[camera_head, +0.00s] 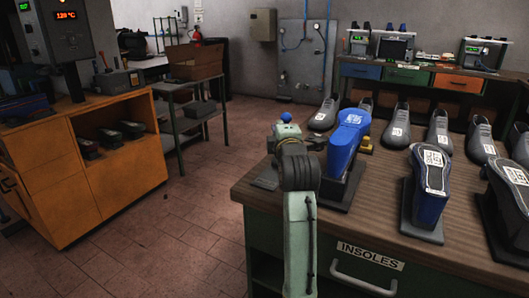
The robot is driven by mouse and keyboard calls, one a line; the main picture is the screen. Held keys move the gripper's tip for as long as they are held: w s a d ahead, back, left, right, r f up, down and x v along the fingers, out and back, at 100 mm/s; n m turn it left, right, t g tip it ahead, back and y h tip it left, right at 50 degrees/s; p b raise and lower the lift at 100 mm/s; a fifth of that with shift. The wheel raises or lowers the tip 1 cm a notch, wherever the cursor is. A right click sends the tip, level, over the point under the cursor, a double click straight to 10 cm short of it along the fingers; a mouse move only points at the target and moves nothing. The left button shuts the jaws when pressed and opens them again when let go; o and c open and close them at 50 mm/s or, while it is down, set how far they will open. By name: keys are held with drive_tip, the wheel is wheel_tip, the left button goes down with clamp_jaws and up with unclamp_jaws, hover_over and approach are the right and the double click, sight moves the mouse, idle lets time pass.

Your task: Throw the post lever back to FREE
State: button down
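No FREE marking is readable. My pale green arm rises in front of the bench, left of the last. My gripper (315,141) seems to be the dark part beyond the wrist, close to the left side of the last. Its fingers are too small and covered to judge, and contact cannot be told.
The wooden workbench (375,215) carries grey shoes (397,128) and more lasts on stands (428,190) to the right. An orange cabinet (120,165) stands left, with open floor (185,225) between.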

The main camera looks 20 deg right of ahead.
drive_tip(key=shift+w+d+b, duration=0.3)
drive_tip(key=shift+w+d, duration=0.55)
drive_tip(key=shift+w, duration=0.1)
drive_tip(key=shift+r, duration=0.1)
wheel_tip(320, 180, up, 10)
idle(0.5)
idle(0.3)
